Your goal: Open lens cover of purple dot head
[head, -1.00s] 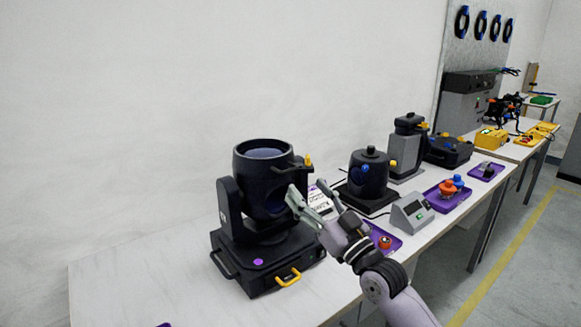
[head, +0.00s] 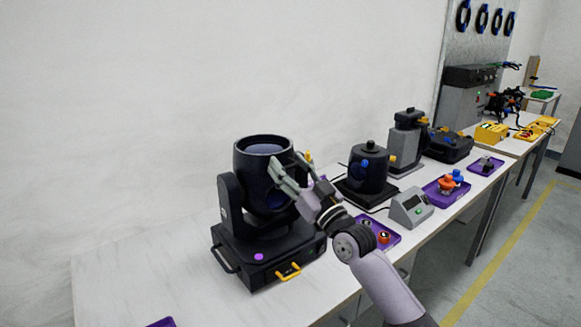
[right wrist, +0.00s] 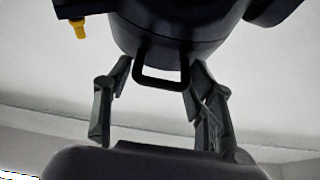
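The purple dot head (head: 238,220) is a black moving-head lamp on the near table, marked by a purple dot (head: 259,257) on its base. Its round barrel points up, with a bluish-grey disc (head: 264,149) inside the rim; whether this is cover or lens, I cannot tell. My right gripper (head: 290,166) is at the barrel's right side, near the rim. In the right wrist view, its fingers (right wrist: 160,75) are apart on either side of a black loop handle (right wrist: 160,84) on the barrel, with slight gaps. A yellow knob (right wrist: 78,28) sits to the left there. My left gripper is out of view.
A second black lamp (head: 368,182) stands further right, with a grey display box (head: 411,208) in front. Purple trays (head: 392,240) hold small parts along the table. The table left of the head is bare. A white wall stands behind.

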